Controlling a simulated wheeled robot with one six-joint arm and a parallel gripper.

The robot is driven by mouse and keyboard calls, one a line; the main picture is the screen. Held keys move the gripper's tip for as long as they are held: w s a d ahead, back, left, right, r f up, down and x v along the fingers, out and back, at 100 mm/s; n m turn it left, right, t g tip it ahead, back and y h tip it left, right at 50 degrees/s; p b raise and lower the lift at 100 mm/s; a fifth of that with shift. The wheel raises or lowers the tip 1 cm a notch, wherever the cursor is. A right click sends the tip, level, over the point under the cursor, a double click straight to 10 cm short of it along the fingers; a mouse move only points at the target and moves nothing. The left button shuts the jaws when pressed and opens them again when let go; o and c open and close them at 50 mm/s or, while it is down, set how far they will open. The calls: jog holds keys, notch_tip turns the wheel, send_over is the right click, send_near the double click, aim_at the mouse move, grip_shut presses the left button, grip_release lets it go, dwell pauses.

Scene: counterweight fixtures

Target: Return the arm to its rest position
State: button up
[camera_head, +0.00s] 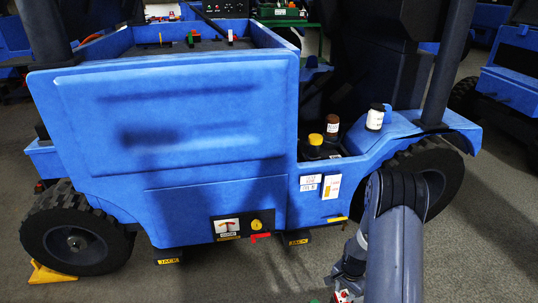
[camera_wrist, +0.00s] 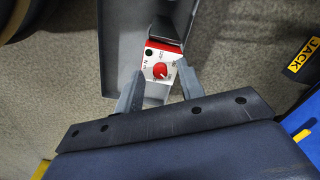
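My arm reaches down at the lower right of the head view, in front of the blue vehicle (camera_head: 190,130). My gripper (camera_head: 345,282) is low beside the vehicle, partly cut off by the bottom edge. In the wrist view my gripper (camera_wrist: 160,78) has its two fingers apart. Between and beyond them shows a small white and red control panel (camera_wrist: 151,57) with a red knob (camera_wrist: 160,70). The fingers appear clear of the knob; the exact distance is hard to tell.
The vehicle's wheels (camera_head: 75,240) and (camera_head: 424,178) stand on the grey floor. Yellow-and-black JACK labels (camera_head: 298,238) sit under it. A gauge panel (camera_head: 243,226) is on its side. Floor at right (camera_head: 490,220) is free.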

jog(key=n, duration=0.4)
jog(key=shift+n, duration=0.4)
jog(key=shift+n+p, duration=0.45)
jog(key=shift+n, duration=1.75)
